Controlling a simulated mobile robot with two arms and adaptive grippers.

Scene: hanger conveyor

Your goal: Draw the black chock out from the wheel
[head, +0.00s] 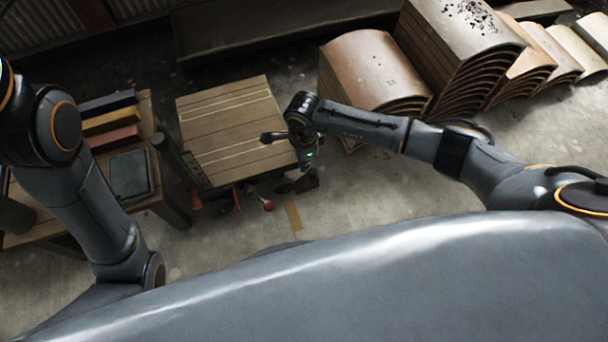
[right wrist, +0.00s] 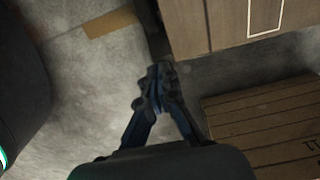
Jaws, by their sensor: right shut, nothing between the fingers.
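The wheeled cart with a wooden plank top (head: 232,130) stands left of my right gripper; its wooden side also shows at the top right of the right wrist view (right wrist: 215,25). My right gripper (head: 303,182) is low beside the cart's near right corner. In the right wrist view its fingers (right wrist: 160,76) are shut together and empty, pointing down near the cart's edge. I cannot make out the black chock or the wheel clearly; the space by the corner is dark and partly covered by my gripper. My left gripper is out of view.
Red parts (head: 267,204) show under the cart's near edge. A yellow floor strip (head: 292,215) lies in front. A wooden table (head: 150,190) with coloured blocks stands left. Stacked curved panels (head: 370,70) stand right, behind my right forearm. Bare floor lies in front.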

